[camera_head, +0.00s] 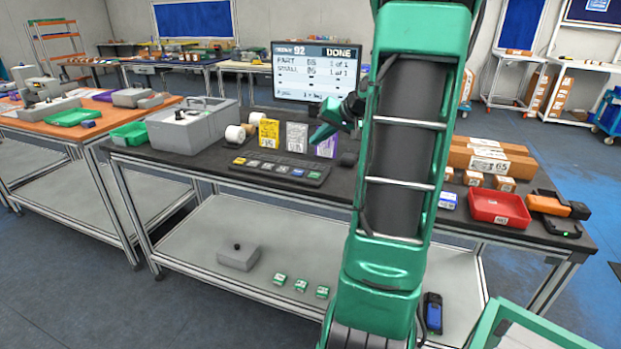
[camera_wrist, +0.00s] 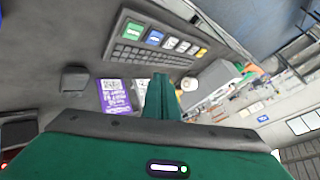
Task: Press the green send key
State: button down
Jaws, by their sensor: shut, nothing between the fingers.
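The dark keypad (camera_head: 277,176) lies near the front edge of the black table. Its green send key (camera_head: 314,175) is at the right end of the row of coloured keys, beside a blue key (camera_head: 298,173). In the wrist view the green key (camera_wrist: 133,30) is at the upper left, unobstructed. My gripper (camera_head: 320,133) is shut and empty, held above the table behind the keypad's right end. In the wrist view its closed green fingers (camera_wrist: 160,82) show below the keypad, apart from it. A monitor (camera_head: 316,72) behind reads "DONE".
Yellow (camera_head: 269,133), white and purple (camera_wrist: 114,96) label cards stand behind the keypad. A grey box (camera_head: 193,125) stands to the left. A red tray (camera_head: 498,207), cartons and an orange-black scanner (camera_head: 557,207) are on the right. The table strip in front of the keypad is clear.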

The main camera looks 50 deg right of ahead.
aim_at(317, 176)
dwell(0.4)
jog(key=shift+f, duration=4.4)
jog(key=shift+f, duration=0.15)
jog(key=shift+w+f, duration=0.1)
jog(key=shift+f, duration=0.1)
jog(key=shift+f, duration=0.45)
jog(key=shift+r, duration=0.85)
jog(key=shift+r, duration=2.5)
